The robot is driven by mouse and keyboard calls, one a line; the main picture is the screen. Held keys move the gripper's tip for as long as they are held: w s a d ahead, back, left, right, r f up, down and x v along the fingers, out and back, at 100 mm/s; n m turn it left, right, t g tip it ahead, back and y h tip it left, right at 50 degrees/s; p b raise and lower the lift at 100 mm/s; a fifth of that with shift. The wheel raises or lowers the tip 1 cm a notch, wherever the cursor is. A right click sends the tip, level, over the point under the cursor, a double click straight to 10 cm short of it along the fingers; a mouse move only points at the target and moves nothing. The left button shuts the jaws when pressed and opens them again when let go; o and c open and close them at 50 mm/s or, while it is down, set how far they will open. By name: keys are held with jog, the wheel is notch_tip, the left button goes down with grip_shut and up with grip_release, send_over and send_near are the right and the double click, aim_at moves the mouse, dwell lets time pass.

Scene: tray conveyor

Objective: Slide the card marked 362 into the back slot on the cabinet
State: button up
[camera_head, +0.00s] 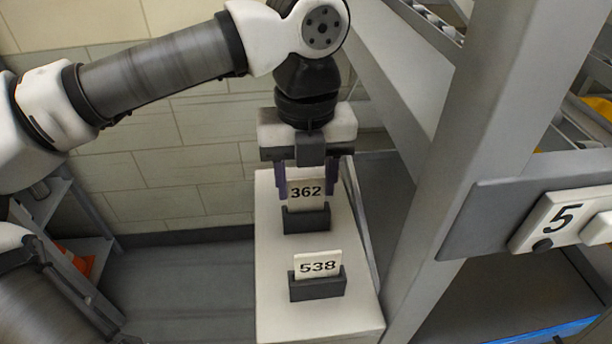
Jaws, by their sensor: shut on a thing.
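The white card marked 362 (306,191) is upright at the back of the white cabinet (275,270). My gripper (307,188) points down from above, its two purple-grey fingers shut on the card's side edges. The card's lower edge meets the dark back slot (306,220), whose front wall hides anything below. I cannot tell how deep the card sits in it. A second card marked 538 (318,265) stands upright in the dark front slot (318,286), closer to me.
A grey post (455,150) rises close to the cabinet's right. A grey panel with a white plate marked 5 (563,218) is further right. A tiled wall (180,190) stands behind. Open floor (180,285) lies left of the cabinet, with a shelf (80,250) beyond.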

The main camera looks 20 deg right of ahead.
jog(key=shift+f+b, duration=0.55)
jog(key=shift+f, duration=0.15)
jog(key=o, duration=1)
jog(key=shift+r, duration=0.1)
notch_tip(320, 180, up, 14)
jog(key=shift+f, duration=0.1)
jog(key=shift+f, duration=0.1)
